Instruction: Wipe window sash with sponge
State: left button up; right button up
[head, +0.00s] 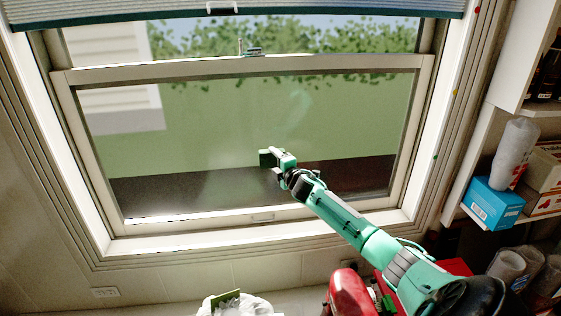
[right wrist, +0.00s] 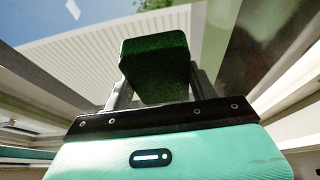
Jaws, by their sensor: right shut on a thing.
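The window sash (head: 250,68) has a pale frame around a large glass pane and fills the middle of the head view. My right gripper (head: 276,157) is in front of the lower middle of the glass. It is shut on a dark green sponge (head: 265,158). In the right wrist view the sponge (right wrist: 155,65) stands up between the two fingers. I cannot tell whether the sponge touches the glass. Faint pale hazy patches show on the pane. My left gripper is not in view.
A blind (head: 330,8) hangs across the top of the window. Shelves on the right hold a blue box (head: 493,203), stacked white cups (head: 515,150) and cardboard boxes. A red object (head: 343,290) and a white crumpled bag (head: 240,306) sit below the window.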

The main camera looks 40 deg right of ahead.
aim_at(247, 170)
jog(key=shift+w+a+r, duration=0.1)
jog(key=shift+w+a, duration=0.4)
jog(key=shift+a, duration=0.25)
jog(key=shift+w+a, duration=0.45)
jog(key=shift+a, duration=0.3)
jog(key=shift+w+a+r, duration=0.1)
jog(key=shift+w+a, duration=0.4)
jog(key=shift+a, duration=0.25)
jog(key=shift+c, duration=0.3)
jog(key=shift+w+a+f, duration=0.15)
jog(key=shift+w+a, duration=0.4)
jog(key=shift+a, duration=0.35)
jog(key=shift+w+a+f, duration=0.1)
jog(key=shift+w+a, duration=0.4)
jog(key=shift+a, duration=0.35)
jog(key=shift+s, duration=0.1)
jog(key=shift+s+a+p, duration=0.3)
jog(key=shift+s+a, duration=0.1)
jog(key=shift+s, duration=0.3)
jog(key=shift+s+a+p, duration=0.3)
jog(key=shift+s+a, duration=0.1)
jog(key=shift+s, duration=0.25)
jog(key=shift+s+a+p, duration=0.2)
jog(key=shift+s+a, duration=0.15)
jog(key=shift+s, duration=0.25)
jog(key=shift+s+a+p, duration=0.2)
jog(key=shift+s+a, duration=0.15)
jog(key=shift+s, duration=0.25)
